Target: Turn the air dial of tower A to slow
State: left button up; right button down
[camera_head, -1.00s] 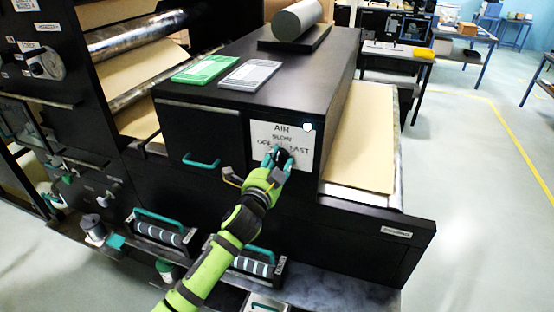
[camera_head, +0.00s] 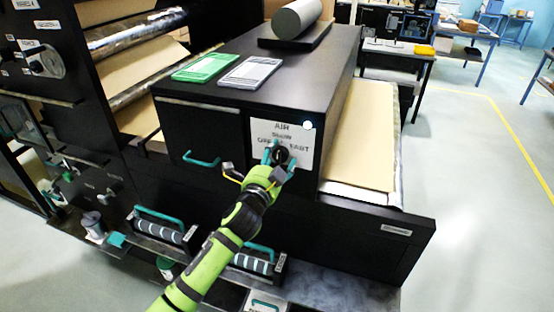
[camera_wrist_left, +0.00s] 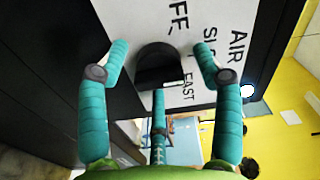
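The air dial (camera_head: 281,154) is a black round knob on a white label plate (camera_head: 304,140) on the front of the black machine box. The plate reads AIR, SLOW, OFF and FAST. My left gripper (camera_head: 279,160) is in front of the dial, its teal fingers spread on either side. In the left wrist view, the dial (camera_wrist_left: 158,64) sits between the open fingers (camera_wrist_left: 160,50), with gaps on both sides. A pale mark on the dial lies close to the word FAST, but I cannot tell its setting surely. My right gripper is out of view.
A green pad (camera_head: 202,68) and a grey pad (camera_head: 251,73) lie on the box top, with a grey roll (camera_head: 297,18) behind. A teal drawer handle (camera_head: 201,160) sticks out left of the plate. Roller trays (camera_head: 160,230) are below. A white light (camera_head: 308,125) sits at the plate's corner.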

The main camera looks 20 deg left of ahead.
pick_arm(q)
jog(key=shift+s+f, duration=0.1)
jog(key=shift+s, duration=0.25)
jog(key=s, duration=1.1)
jog(key=shift+s+a, duration=0.15)
jog(key=shift+a, duration=0.05)
